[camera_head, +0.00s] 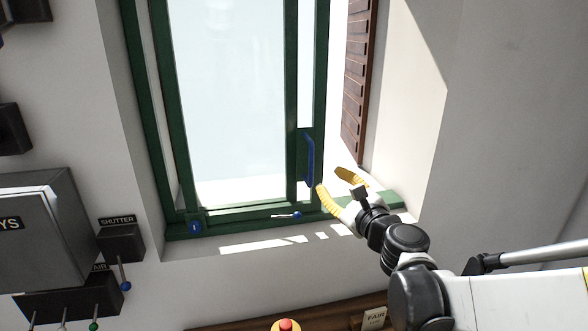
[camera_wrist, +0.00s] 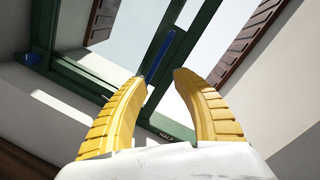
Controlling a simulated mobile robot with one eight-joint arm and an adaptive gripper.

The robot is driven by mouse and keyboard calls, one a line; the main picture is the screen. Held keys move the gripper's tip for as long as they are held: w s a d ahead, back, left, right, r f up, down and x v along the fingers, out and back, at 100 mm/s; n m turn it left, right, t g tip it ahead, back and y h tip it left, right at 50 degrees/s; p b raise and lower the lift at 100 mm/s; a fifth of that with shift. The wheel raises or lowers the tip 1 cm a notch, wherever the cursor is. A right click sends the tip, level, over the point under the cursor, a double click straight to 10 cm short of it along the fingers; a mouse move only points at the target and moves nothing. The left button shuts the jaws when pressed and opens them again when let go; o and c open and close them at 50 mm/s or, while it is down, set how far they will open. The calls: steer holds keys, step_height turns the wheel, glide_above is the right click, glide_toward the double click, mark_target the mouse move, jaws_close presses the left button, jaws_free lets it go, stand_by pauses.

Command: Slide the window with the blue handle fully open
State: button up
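The window (camera_head: 292,90) has a green frame with a sliding sash, and a blue vertical handle (camera_head: 310,158) on the sash's right stile. A bright gap shows to the right of the sash. My gripper (camera_head: 328,181) is at the lower right of the handle, with its yellow fingers apart. In the wrist view the blue handle (camera_wrist: 160,57) shows beyond and between the fingertips of my gripper (camera_wrist: 160,77). Nothing is held. I cannot tell whether the left fingertip touches the handle.
A small lever with a blue knob (camera_head: 297,214) sits on the lower frame, and a round blue knob (camera_head: 195,227) at its left corner. A brown shutter (camera_head: 357,80) stands outside on the right. A black SHUTTER box (camera_head: 121,242) is on the left wall. A red button (camera_head: 286,325) is below.

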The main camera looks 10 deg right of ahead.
mark_target(312, 163)
steer(key=w+m, duration=0.2)
steer(key=w, duration=0.1)
steer(key=w+a+m, duration=0.1)
steer(key=w+m, duration=0.1)
steer(key=w, duration=0.2)
steer(key=w+a+m+y, duration=0.1)
steer(key=w+m, duration=0.2)
steer(key=shift+w+a+r+b, duration=0.1)
steer(key=shift+w+r+b, duration=0.25)
steer(key=shift+b, duration=0.05)
jaws_close()
